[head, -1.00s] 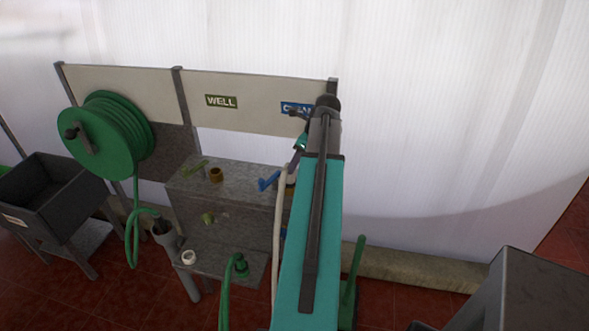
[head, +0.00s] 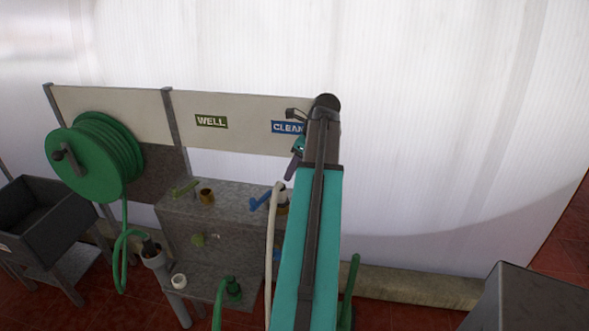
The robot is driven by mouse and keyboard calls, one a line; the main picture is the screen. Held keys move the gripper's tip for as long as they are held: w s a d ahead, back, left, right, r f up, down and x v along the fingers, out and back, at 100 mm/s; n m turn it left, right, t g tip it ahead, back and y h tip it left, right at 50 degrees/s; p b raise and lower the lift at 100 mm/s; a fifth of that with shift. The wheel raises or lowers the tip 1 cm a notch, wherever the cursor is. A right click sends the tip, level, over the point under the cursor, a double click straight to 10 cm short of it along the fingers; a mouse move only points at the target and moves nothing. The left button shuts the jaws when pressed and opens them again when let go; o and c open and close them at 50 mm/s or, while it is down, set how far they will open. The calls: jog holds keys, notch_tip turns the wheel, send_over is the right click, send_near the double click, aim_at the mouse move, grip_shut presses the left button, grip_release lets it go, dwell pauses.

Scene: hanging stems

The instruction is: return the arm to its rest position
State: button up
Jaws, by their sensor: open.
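My arm shows in the head view as a long teal link rising from the bottom centre to a dark joint at its top. My gripper (head: 294,158) is partly visible just left of that joint, in front of the panel near the CLEAN sign (head: 287,127). Its fingers are small and partly hidden by the arm. It appears empty, above and apart from the white hose end (head: 280,190) on the grey bench (head: 228,190).
A green hose reel (head: 95,155) hangs at the left beside the WELL sign (head: 211,121). A dark sink (head: 45,215) stands far left, a grey box (head: 535,300) lower right. The right wall area is clear.

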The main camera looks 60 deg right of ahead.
jog(key=w+a+f+n+g+y, duration=0.1)
jog(key=w+a+f+n, duration=0.6)
jog(key=w+a+f, duration=0.4)
jog(key=w+a+f+n+g, duration=0.1)
jog(key=w+a+f+n, duration=0.6)
jog(key=a, duration=0.5)
jog(key=a+f+n+g, duration=0.1)
jog(key=a+f+n, duration=0.5)
jog(key=a, duration=0.6)
jog(key=w+a+f+n+g+h, duration=0.1)
jog(key=a+f+n, duration=0.4)
jog(key=a+n, duration=0.45)
jog(key=a+f+n+g, duration=0.1)
jog(key=a+f+n, duration=0.45)
jog(key=a, duration=0.85)
jog(key=s+f+g+b, duration=0.4)
jog(key=s+f+g, duration=0.1)
jog(key=s+f, duration=1.7)
jog(key=s, duration=0.3)
jog(key=shift+s+d, duration=0.35)
